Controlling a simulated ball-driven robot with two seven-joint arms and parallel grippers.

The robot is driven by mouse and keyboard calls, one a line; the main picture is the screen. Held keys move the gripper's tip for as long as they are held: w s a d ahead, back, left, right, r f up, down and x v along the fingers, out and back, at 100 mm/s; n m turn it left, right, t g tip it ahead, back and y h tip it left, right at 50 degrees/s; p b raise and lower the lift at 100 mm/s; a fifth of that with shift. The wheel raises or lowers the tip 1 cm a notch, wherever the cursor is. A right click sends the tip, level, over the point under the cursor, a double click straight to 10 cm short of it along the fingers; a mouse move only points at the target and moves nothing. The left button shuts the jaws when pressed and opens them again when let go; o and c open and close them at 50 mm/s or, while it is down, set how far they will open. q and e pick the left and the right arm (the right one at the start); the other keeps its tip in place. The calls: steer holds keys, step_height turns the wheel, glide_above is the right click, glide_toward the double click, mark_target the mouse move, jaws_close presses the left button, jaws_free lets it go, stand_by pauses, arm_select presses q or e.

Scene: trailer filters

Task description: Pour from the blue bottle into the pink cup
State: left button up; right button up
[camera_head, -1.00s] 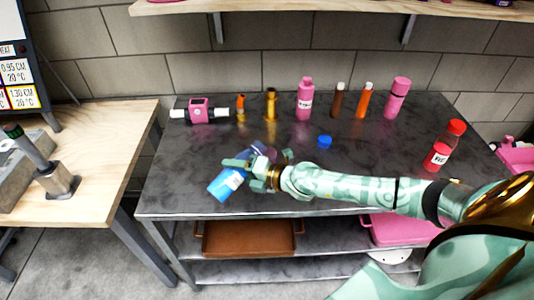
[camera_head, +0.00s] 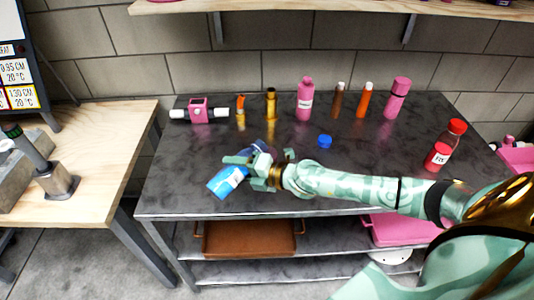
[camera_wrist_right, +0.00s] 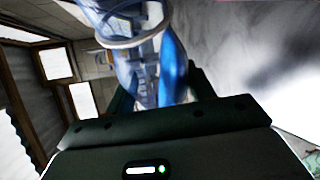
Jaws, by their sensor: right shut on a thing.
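The blue bottle (camera_head: 227,183) with a white label is tilted over the front left of the dark table. My right gripper (camera_head: 255,164) is shut around it, and its fingers hide the bottle's middle. A blue-violet part (camera_head: 258,146) shows just behind the fingers; I cannot tell if it is the bottle's neck. In the right wrist view the blue bottle (camera_wrist_right: 172,70) rises from the gripper, with a pale ring near the top. A loose blue cap (camera_head: 324,141) lies on the table. My left gripper is out of view.
Along the table's back stand a pink holder with a white roll (camera_head: 199,110), small orange and gold pieces, a pink bottle (camera_head: 304,100), brown and orange bottles and another pink bottle (camera_head: 397,98). A red bottle (camera_head: 444,146) stands right. The table's left-middle (camera_head: 185,155) is clear.

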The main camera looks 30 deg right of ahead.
steer(key=shift+w+d+r+m+y+b, duration=0.1)
steer(key=shift+d+r+m+y+b, duration=0.2)
steer(key=shift+r+m+y, duration=0.35)
stand_by(1.8)
steer(key=shift+r+h, duration=0.1)
steer(key=shift+h, duration=0.15)
